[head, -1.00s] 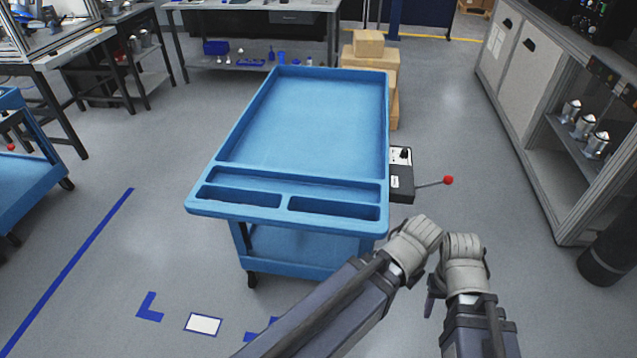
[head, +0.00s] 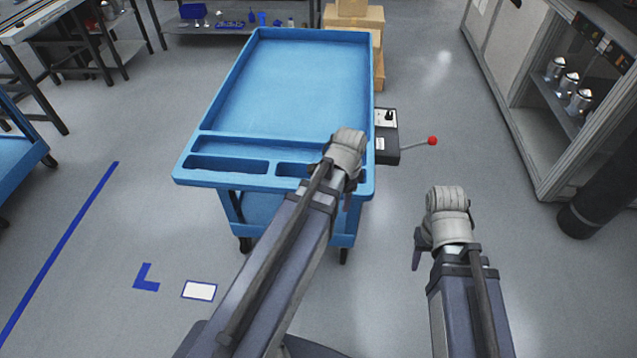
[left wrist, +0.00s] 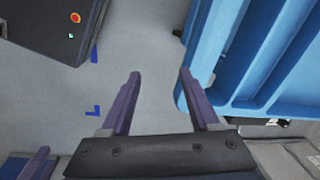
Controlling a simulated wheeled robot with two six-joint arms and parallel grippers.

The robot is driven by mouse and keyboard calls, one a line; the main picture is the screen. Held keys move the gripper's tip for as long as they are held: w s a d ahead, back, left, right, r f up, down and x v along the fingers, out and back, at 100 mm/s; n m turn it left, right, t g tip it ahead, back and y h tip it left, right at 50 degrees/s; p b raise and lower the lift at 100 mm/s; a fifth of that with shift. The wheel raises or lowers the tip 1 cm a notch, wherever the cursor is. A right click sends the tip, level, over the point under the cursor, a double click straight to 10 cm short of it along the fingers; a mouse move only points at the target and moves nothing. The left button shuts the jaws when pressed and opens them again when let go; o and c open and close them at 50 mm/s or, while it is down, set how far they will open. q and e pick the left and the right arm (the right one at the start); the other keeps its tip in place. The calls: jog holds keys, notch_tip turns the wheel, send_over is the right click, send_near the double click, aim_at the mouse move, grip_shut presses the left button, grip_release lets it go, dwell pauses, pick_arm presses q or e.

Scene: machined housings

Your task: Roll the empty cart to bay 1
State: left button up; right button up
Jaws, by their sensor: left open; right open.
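The empty blue cart (head: 290,85) stands ahead of me, its near end with small compartments facing me. Its edge also shows at the right in the left wrist view (left wrist: 212,50). A black box (head: 386,150) with a lever and red knob (head: 432,140) is beside the cart's right side. My left gripper (left wrist: 160,73) is open and empty, with bare floor between its fingers and the cart edge just right of them. In the head view its wrist covers part of the cart's near right corner. My right gripper (head: 416,262) is open and empty, right of the cart.
Blue floor tape (head: 62,250), a blue corner mark (head: 146,278) and a white floor label (head: 199,290) lie at the left. Another blue cart (head: 20,155) is at the left edge. Cardboard boxes (head: 355,18) stand behind the cart; a grey cabinet (head: 520,110) is at the right.

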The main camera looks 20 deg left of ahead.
pick_arm(q)
jog(key=o, duration=0.4)
jog(key=w+a+m, duration=0.1)
jog(key=a, duration=0.2)
jog(key=w+a+m, duration=0.1)
jog(key=a, duration=0.2)
jog(key=w+a+r+m, duration=0.1)
jog(key=a, duration=0.1)
jog(key=shift+a+t, duration=0.4)
jog(key=shift+c, duration=0.2)
jog(key=f+b, duration=0.2)
jog(key=w+f+b, duration=0.1)
jog(key=f+b, duration=0.1)
jog(key=f, duration=0.1)
jog(key=f+b, duration=0.2)
jog(key=b, duration=0.1)
jog(key=shift+w+a+f, duration=0.2)
jog(key=shift+w+f, duration=0.05)
jog(key=shift+f, duration=0.05)
grip_shut()
